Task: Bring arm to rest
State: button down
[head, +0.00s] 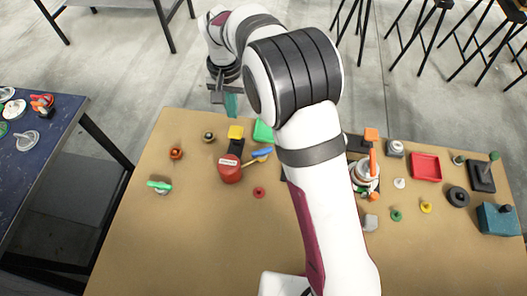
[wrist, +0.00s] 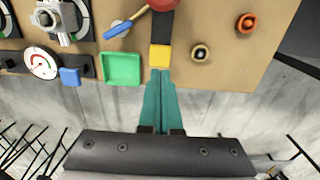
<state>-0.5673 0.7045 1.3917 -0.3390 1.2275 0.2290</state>
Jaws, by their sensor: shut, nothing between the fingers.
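My gripper (head: 231,105) has teal fingers and hangs above the far edge of the brown table (head: 130,240). In the wrist view its two fingers (wrist: 160,76) lie together, shut and empty. Their tips appear close to a yellow block (wrist: 160,56) in that picture, but I cannot tell the height between them. My white arm stretches across the middle of the head view and hides part of the table.
A red can (head: 230,170), a green tray (head: 263,131) and a red tray (head: 426,167) are on the table. A teal box (head: 498,219) stands at the right. A dark blue table (head: 40,150) is at the left. The table's front left is bare.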

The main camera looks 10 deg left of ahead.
dwell(0.3)
jog(key=s+d+r+m+y, duration=0.1)
jog(key=s+d+r+m, duration=0.1)
jog(key=s+d+r, duration=0.55)
jog(key=s+d+r+m, duration=0.2)
jog(key=s+d+r, duration=0.2)
jog(key=s+d, duration=0.55)
jog(key=s+d+f+m, duration=0.1)
jog(key=s+d, duration=0.4)
jog(key=s, duration=0.5)
jog(key=shift+f+m+y, duration=0.3)
jog(key=shift+f+y, duration=0.1)
jog(key=shift+f, duration=0.45)
